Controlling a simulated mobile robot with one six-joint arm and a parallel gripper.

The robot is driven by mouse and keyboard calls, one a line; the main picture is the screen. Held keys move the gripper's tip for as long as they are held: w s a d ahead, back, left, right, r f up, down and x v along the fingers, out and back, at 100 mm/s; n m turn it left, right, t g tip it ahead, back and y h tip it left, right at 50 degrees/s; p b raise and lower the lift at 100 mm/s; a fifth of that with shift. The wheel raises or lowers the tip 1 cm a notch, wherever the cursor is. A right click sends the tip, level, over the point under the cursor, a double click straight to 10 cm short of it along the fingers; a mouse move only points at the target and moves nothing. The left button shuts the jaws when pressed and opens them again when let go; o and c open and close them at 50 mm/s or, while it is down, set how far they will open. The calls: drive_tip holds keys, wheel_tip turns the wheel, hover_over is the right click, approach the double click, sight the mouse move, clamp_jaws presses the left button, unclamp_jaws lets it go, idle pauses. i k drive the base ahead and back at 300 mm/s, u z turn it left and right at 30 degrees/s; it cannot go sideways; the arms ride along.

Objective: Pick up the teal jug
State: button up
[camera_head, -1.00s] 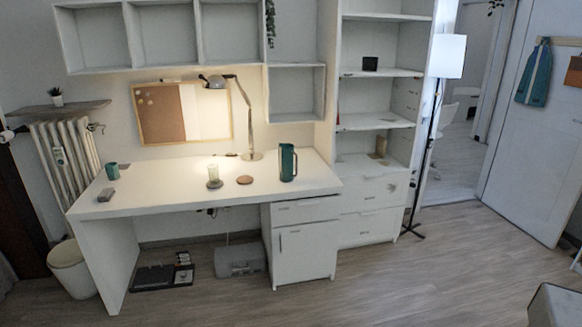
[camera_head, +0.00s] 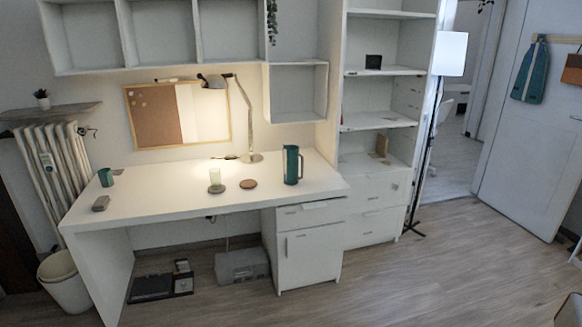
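The teal jug (camera_head: 291,165) stands upright near the right end of the white desk (camera_head: 160,205), its handle on the right side. Nothing touches it. My gripper does not show in the head view.
On the desk are a teal mug (camera_head: 106,177), a grey block (camera_head: 100,203), a candle on a dark base (camera_head: 217,181), a brown round coaster (camera_head: 247,184) and a lamp (camera_head: 243,115). A drawer cabinet (camera_head: 309,247) is under the desk's right end. The wood floor (camera_head: 400,285) in front is clear.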

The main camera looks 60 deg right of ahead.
sight(291, 155)
drive_tip(key=z, duration=0.4)
drive_tip(key=i, duration=1.1)
drive_tip(key=u, duration=0.15)
